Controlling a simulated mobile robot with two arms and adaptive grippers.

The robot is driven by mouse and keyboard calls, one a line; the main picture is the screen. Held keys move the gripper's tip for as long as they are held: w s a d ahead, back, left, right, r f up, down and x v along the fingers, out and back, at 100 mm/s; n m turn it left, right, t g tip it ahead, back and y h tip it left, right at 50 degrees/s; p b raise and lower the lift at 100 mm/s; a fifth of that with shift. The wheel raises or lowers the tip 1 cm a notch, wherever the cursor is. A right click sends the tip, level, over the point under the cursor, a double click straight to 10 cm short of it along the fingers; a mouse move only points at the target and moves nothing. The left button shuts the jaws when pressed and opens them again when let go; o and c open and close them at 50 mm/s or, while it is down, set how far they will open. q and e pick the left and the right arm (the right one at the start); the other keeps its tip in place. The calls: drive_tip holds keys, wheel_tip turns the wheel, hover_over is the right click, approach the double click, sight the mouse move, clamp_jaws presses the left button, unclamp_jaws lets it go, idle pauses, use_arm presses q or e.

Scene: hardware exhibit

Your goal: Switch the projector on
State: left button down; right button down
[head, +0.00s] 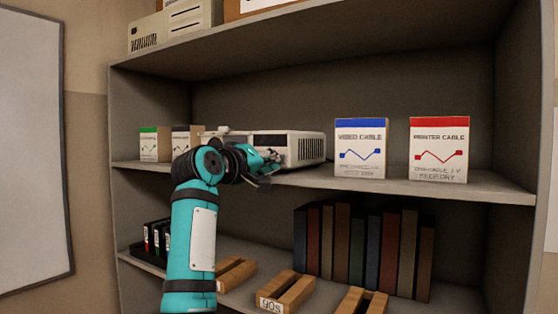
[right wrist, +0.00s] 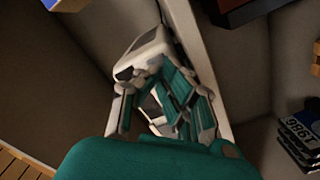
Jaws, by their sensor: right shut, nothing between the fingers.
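The projector (head: 308,148), a white and grey box with a vented side, sits on the middle shelf (head: 300,178). My right arm and gripper (head: 268,168) are in front of it and hide part of its front. The right gripper is shut and empty, its fingers close to the projector's front; I cannot tell whether they touch. In the right wrist view the projector (right wrist: 152,48) shows just beyond the fingers (right wrist: 150,85). Its power button and lamp cannot be made out. My left gripper is not in view.
A blue-topped video cable box (head: 360,150) and a red-topped printer cable box (head: 438,152) stand right of the projector. A green-topped box (head: 154,145) is at the left. Books (head: 365,245) and wooden holders (head: 288,292) are on the shelf below. An upper shelf (head: 300,45) overhangs.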

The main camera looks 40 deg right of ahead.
drive_tip(key=shift+x, duration=0.8)
idle(0.5)
drive_tip(key=b+v, duration=0.2)
drive_tip(key=v, duration=0.5)
idle(0.4)
idle(0.4)
